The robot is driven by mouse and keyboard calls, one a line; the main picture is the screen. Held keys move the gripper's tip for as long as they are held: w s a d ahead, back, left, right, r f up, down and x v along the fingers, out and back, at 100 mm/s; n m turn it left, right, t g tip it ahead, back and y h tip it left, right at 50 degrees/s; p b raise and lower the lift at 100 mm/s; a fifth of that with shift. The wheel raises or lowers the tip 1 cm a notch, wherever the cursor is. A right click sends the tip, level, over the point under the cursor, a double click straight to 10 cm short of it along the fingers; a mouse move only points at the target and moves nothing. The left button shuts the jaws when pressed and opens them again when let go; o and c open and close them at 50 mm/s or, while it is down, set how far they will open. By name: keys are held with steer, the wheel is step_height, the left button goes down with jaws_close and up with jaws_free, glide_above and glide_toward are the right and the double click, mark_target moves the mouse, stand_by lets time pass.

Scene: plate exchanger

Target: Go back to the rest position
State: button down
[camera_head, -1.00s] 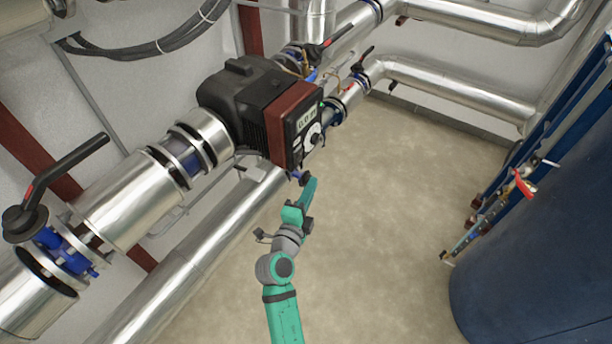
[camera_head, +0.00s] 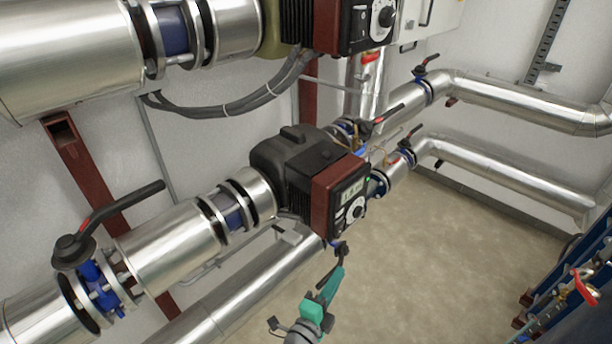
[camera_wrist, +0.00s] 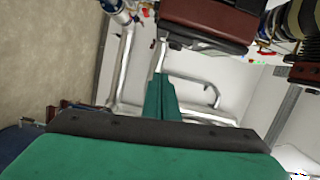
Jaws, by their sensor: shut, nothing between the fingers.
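My gripper (camera_head: 338,262) is at the lower middle of the head view, just below the front of the pump (camera_head: 300,180). Whether it touches the pump cannot be told there. In the wrist view my gripper's green fingers (camera_wrist: 161,82) are together and hold nothing. The pump has a black body and a dark red front with a small display and a round dial. Its dark red housing (camera_wrist: 208,20) shows at the top of the wrist view, beyond the fingertips.
Silver insulated pipes (camera_head: 170,240) run along the wall beside the pump. A black lever valve (camera_head: 75,248) is at left. A second pump (camera_head: 345,22) is above. Blue equipment with a red-handled valve (camera_head: 584,288) stands at right. The beige floor (camera_head: 440,260) is clear.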

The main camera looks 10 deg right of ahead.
steer(key=s+a+f+n+t+y, duration=0.1)
steer(key=s+a+f+n+y, duration=0.3)
steer(key=s+a+f+n, duration=0.25)
steer(key=s+a+f+n+y, duration=0.4)
steer(key=s+a+n, duration=0.25)
steer(key=s, duration=0.35)
steer(key=s+a+r+n+y, duration=0.1)
steer(key=s+r+n, duration=0.2)
steer(key=s+n, duration=0.2)
steer(key=s+a+r+n+y, duration=0.1)
steer(key=s+r+n, duration=0.2)
steer(key=s, duration=0.9)
steer(key=n, duration=0.3)
steer(key=shift+s+t+y, duration=0.3)
steer(key=shift+y, duration=0.1)
steer(key=shift+r, duration=0.1)
stand_by(2.4)
